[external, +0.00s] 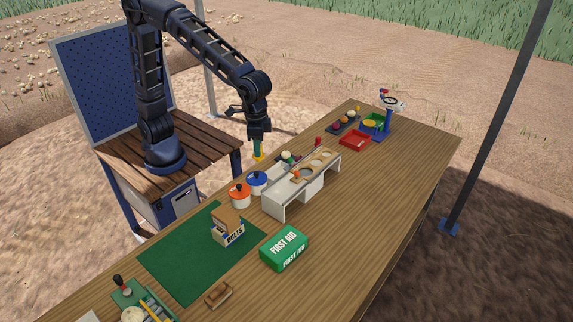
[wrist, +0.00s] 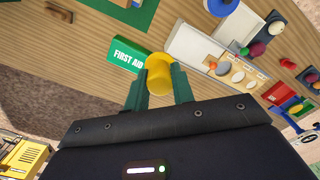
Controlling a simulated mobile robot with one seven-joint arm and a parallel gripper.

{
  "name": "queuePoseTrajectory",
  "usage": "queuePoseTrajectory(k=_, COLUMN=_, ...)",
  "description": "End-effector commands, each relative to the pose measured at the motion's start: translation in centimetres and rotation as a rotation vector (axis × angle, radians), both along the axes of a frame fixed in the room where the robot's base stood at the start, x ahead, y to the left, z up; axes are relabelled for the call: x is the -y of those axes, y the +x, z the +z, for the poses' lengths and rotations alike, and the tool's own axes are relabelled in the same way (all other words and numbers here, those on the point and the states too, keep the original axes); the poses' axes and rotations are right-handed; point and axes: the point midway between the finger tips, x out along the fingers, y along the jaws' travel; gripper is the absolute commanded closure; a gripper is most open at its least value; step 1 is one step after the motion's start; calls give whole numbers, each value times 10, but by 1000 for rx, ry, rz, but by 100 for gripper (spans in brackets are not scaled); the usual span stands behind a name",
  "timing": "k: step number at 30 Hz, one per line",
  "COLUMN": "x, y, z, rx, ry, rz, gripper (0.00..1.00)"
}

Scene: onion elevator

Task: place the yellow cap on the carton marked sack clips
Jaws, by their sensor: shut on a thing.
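The yellow cap (external: 258,157) is held between the green fingers of my gripper (external: 259,147), above and beyond the table's left edge near the blue-lidded pot. In the wrist view the cap (wrist: 159,74) is a yellow cylinder between the two fingertips (wrist: 158,88). I read no carton marked sack clips in either view. The one carton I can make out is a small white and brown one (external: 229,228) on the green mat; its visible side reads "BOLTS". Its other sides are hidden.
An orange pot (external: 240,197) and a blue-lidded pot (external: 257,183) stand by the grey sorting stand (external: 282,208). A green first aid box (external: 284,249) and a brown brush (external: 218,295) lie nearer. The green mat (external: 185,258) has bare room around the carton.

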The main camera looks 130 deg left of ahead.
Motion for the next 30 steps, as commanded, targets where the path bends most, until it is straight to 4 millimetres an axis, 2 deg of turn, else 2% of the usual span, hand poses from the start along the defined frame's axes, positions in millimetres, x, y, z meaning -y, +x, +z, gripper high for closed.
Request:
queuePoseTrajectory(k=1, x=20, y=-5, z=3, rx=2, ry=0, rz=-38, gripper=97)
queuePoseTrajectory(k=6, x=72, y=-25, z=9, rx=2, ry=1, rz=-150, gripper=97)
queuePoseTrajectory(k=12, x=115, y=-46, z=14, rx=2, ry=2, rz=-248, gripper=97)
queuePoseTrajectory(k=15, x=126, y=-53, z=15, rx=1, ry=1, rz=-275, gripper=97)
queuePoseTrajectory(k=20, x=133, y=-57, z=8, rx=-1, ry=2, rz=-292, gripper=97)
queuePoseTrajectory(k=30, x=134, y=-58, z=-61, rx=-5, ry=2, rz=-293, gripper=97)
